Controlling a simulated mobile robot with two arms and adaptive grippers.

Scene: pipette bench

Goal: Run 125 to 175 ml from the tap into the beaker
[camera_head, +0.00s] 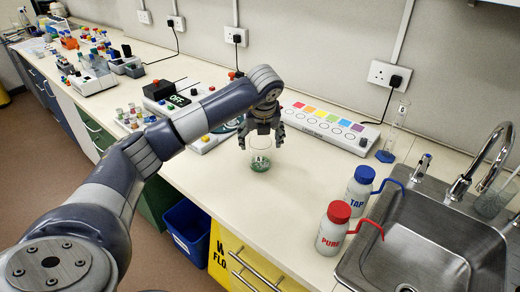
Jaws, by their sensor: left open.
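A small clear glass beaker (260,161) with a dark mark on its side stands on the bench, with a greenish tint at its bottom. My left gripper (261,141) is open just above it, fingers pointing down around its rim; I cannot tell whether they touch it. The curved metal tap (476,172) stands at the sink (414,235) on the right. Another clear glass vessel (491,204) is beside the tap, partly hidden behind it. My right gripper is not in view.
A blue-capped wash bottle marked TAP (356,196) and a red-capped one marked PURE (332,232) stand left of the sink. A glass cylinder (394,131) on a blue base stands behind. A colour-labelled panel (325,124) lies near the wall. Bench between beaker and bottles is clear.

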